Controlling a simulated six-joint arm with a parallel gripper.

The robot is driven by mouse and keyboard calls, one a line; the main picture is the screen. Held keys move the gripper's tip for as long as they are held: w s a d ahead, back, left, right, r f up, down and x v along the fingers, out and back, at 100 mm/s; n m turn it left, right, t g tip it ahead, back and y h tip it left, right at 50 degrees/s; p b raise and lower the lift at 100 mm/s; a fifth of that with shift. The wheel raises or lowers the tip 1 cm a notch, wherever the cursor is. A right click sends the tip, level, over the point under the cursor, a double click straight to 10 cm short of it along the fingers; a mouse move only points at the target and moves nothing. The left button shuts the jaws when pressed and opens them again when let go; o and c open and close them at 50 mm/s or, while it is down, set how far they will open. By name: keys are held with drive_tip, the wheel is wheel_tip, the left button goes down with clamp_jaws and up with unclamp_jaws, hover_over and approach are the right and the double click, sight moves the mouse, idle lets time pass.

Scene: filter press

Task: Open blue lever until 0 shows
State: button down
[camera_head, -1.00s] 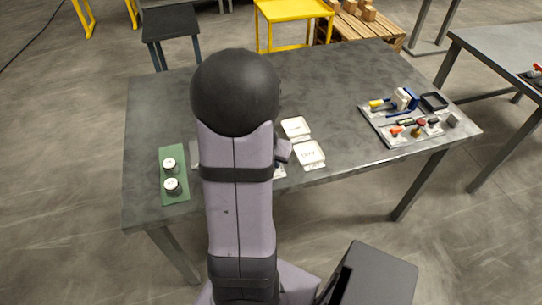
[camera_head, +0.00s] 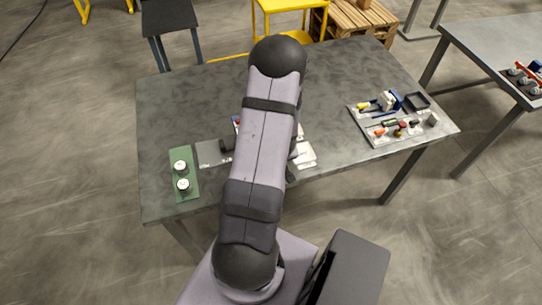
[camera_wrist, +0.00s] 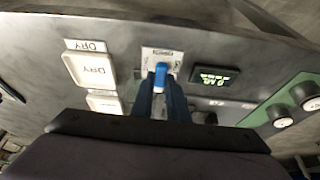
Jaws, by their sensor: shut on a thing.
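The blue lever (camera_wrist: 161,74) stands at the middle of the wrist view, in front of a small white plate (camera_wrist: 154,53) with dark markings. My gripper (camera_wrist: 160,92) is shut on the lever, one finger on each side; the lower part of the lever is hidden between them. A black display (camera_wrist: 214,77) with green glowing characters sits just right of the lever. The characters appear upside down and I cannot read them surely. In the head view my arm hides the gripper and the lever.
A white tray marked DRY (camera_wrist: 92,69) lies left of the lever. A green mat (camera_head: 178,157) with two white-topped jars is at the table's left. A light board (camera_head: 361,122) with small parts is at the right. The back of the table (camera_head: 205,90) is clear.

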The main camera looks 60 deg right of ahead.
drive_tip(key=shift+d+n+p, duration=0.1)
drive_tip(key=shift+n+p, duration=0.2)
drive_tip(key=shift+p, duration=0.05)
drive_tip(key=c, duration=1.7)
unclamp_jaws()
drive_tip(key=shift+r, duration=0.1)
drive_tip(key=shift+p+v, duration=0.8)
drive_tip(key=shift+v, duration=2.8)
drive_tip(key=shift+s, duration=0.1)
